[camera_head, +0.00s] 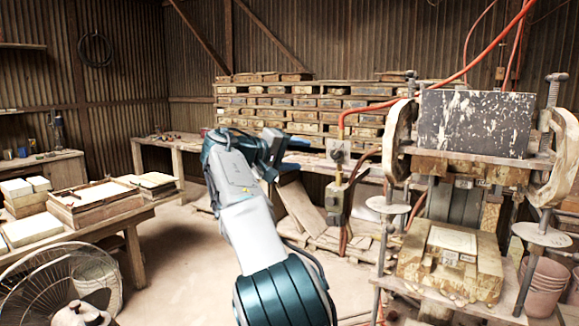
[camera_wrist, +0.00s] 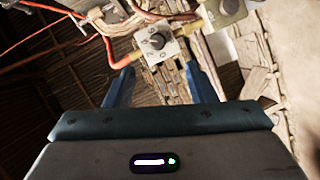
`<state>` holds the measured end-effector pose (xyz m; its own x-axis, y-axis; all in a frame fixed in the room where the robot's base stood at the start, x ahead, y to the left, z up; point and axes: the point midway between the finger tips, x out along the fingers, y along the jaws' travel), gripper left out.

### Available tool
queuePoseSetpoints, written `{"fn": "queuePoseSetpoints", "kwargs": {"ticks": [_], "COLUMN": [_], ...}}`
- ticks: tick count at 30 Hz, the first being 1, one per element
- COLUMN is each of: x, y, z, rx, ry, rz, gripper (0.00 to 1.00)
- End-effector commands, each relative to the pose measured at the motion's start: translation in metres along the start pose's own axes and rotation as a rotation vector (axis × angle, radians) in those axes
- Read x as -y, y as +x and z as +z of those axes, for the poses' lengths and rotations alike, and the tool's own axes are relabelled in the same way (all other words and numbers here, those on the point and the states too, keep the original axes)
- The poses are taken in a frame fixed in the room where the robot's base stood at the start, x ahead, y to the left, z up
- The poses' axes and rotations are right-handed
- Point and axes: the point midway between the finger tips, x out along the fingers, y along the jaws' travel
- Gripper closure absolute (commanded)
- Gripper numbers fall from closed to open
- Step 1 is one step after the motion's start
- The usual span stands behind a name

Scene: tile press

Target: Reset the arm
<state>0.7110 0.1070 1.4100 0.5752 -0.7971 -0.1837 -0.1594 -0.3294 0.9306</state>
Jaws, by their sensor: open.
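My gripper (camera_head: 292,153) is at the end of my raised arm, near the middle of the head view, and points to the right. In the wrist view my gripper (camera_wrist: 159,70) shows two blue fingers spread apart with nothing held between them. The tile press (camera_head: 475,125) stands at the right, with a speckled dark plate on top and a wooden mould block (camera_head: 450,262) below. My gripper is left of the press and apart from it.
Grey control boxes (camera_head: 338,150) with orange cables hang beside the press; one box (camera_wrist: 157,43) shows beyond my fingers in the wrist view. A table with a wooden tray (camera_head: 95,203) and a fan (camera_head: 62,285) are at the left. The floor (camera_head: 175,260) between is clear.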

Motion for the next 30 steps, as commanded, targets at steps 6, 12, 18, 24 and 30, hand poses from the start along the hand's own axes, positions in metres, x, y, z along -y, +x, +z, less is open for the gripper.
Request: {"fn": "queuePoseSetpoints", "kwargs": {"ticks": [6,12,18,24,30], "x": [-0.001,0.014,0.035,0.061,0.093], "y": [0.048,0.073,0.066,0.035,-0.010], "z": [0.058,0.132,0.208,0.282,0.355], "rx": [0.081,0.149,0.198,0.237,0.277], "ry": [0.009,0.040,0.093,0.161,0.239], "rz": [-0.190,-0.424,-0.638,-0.825,-0.980], "gripper": [0.50,0.50,0.50,0.50,0.50]}}
